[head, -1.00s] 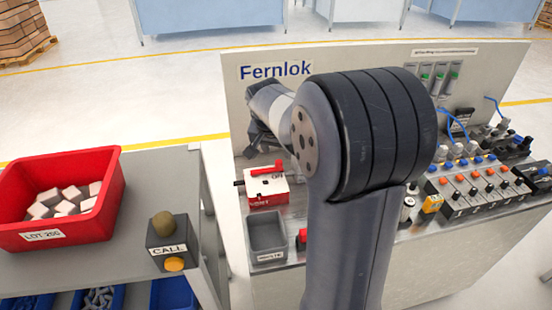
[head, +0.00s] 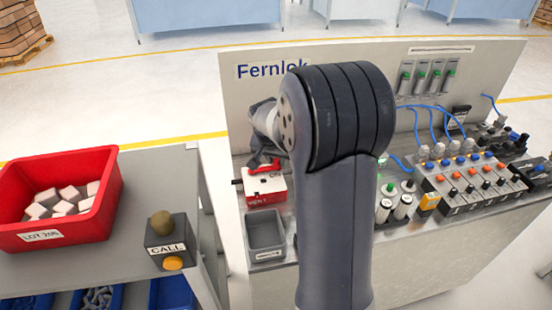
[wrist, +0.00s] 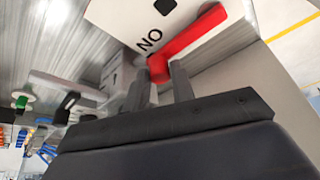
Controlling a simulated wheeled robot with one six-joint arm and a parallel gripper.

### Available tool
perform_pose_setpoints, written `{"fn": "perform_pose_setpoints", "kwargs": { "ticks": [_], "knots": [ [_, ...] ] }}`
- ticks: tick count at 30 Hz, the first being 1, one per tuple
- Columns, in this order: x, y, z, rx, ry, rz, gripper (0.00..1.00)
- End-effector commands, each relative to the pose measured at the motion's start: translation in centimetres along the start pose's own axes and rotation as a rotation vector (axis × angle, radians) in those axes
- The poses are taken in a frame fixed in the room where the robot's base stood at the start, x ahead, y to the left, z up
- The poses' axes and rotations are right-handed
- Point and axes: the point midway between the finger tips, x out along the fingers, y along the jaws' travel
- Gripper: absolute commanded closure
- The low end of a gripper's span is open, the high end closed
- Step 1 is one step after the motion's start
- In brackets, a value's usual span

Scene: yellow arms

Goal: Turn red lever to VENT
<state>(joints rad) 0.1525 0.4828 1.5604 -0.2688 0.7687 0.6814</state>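The red lever (head: 264,163) sits on top of a white block with a red lower part (head: 268,186), at the left end of the bench in the head view. Its front face reads VENT and its top bears ON. In the wrist view the red lever (wrist: 196,42) runs diagonally, its near end beside the printed ON. My gripper (wrist: 161,72) has its two fingers apart, with the lever's near end at the gap between the fingertips. Contact cannot be told. In the head view my arm hides much of the gripper.
A grey tray (head: 265,229) lies in front of the block. Gauges, blue hoses and a row of valves (head: 470,178) fill the bench's right. The Fernlok panel (head: 235,95) stands behind. A red bin (head: 95,225) and call box (head: 171,240) are on the left table.

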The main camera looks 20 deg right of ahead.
Motion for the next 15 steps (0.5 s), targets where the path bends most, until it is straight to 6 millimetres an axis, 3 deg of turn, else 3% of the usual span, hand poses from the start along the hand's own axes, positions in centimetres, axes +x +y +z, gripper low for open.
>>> {"fn": "perform_pose_setpoints", "kwargs": {
  "ticks": [8,15],
  "knots": [
    [-0.02,-0.01,-0.01,0.0,0.0,0.0,0.99],
    [-0.03,-0.01,-0.01,0.0,0.0,0.0,1.0]
  ]
}}
